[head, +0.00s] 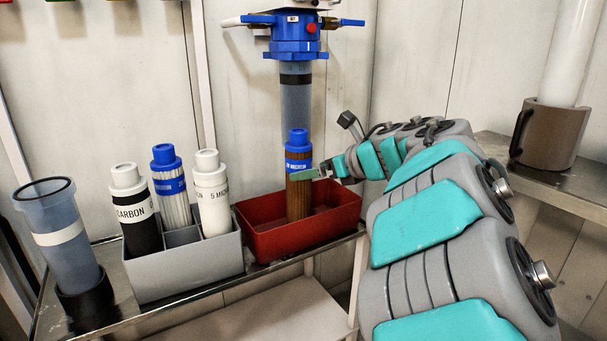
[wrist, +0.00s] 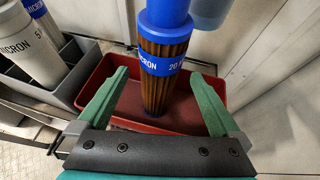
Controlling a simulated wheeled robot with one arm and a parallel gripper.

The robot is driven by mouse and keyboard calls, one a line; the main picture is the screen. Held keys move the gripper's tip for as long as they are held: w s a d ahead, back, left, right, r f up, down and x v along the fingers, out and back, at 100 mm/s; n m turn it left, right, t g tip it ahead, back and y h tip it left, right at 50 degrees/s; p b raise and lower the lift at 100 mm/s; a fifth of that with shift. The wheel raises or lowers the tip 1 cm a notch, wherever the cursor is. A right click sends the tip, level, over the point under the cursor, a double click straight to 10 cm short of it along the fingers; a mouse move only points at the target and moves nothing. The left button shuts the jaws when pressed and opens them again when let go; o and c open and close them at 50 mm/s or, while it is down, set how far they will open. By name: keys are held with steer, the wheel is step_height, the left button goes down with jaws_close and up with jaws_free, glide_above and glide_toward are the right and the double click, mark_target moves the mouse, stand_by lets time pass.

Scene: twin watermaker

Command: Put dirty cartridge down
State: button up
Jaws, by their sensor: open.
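The dirty cartridge (head: 299,197) is brown and pleated, with a blue cap and a blue label band. It stands upright inside the red bin (head: 268,246) on the metal shelf. In the wrist view the cartridge (wrist: 163,75) rises from the bin floor, and the red bin (wrist: 95,82) surrounds its base. My gripper (head: 312,174) is at the height of the label band. In the wrist view my gripper (wrist: 163,82) is open, its green fingers on either side of the cartridge with visible gaps. The cartridge's far side is hidden.
A grey divided box (head: 188,270) left of the bin holds a carbon cartridge (head: 133,210), a blue-capped cartridge (head: 170,187) and a 5 micron cartridge (head: 211,193). A clear housing (head: 62,238) stands far left. A blue filter head (head: 294,36) with a housing hangs behind the bin.

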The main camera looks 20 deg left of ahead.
steer(key=v, duration=0.6)
